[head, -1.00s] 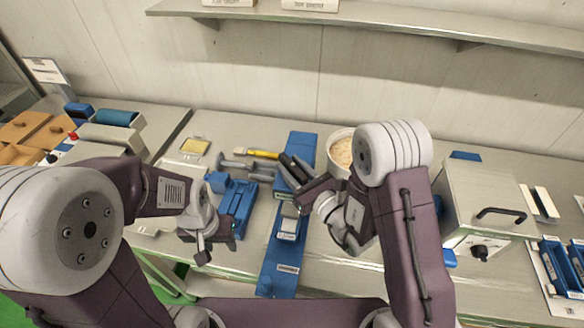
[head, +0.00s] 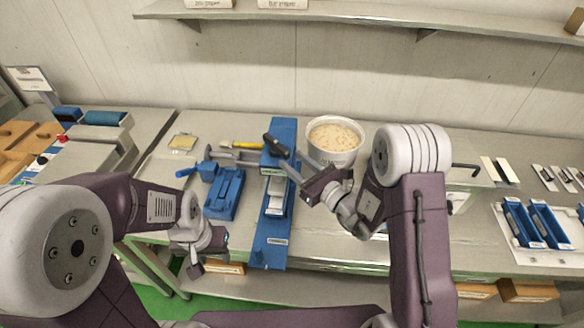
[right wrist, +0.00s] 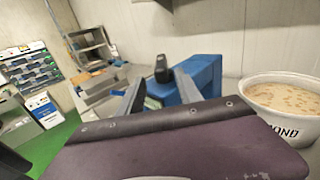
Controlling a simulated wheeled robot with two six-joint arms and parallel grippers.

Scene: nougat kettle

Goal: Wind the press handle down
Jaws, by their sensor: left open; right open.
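The blue press (head: 268,252) stands on the bench in the middle of the head view, a long blue base with an upright blue block at its back. Its black handle knob (head: 274,146) sticks up at the block; the knob also shows in the right wrist view (right wrist: 161,67). My right gripper (head: 291,162) is open, coming from the right. In the right wrist view its fingers (right wrist: 160,92) stand either side of the knob; whether they touch it I cannot tell. My left gripper (head: 208,256) is open and empty near the bench's front edge.
A white bucket of nougat mix (head: 334,140) stands right behind my right gripper. A blue fixture (head: 224,194) with grey bars sits left of the press. Blue trays (head: 535,224) lie at the right. A shelf (head: 360,14) runs along the wall.

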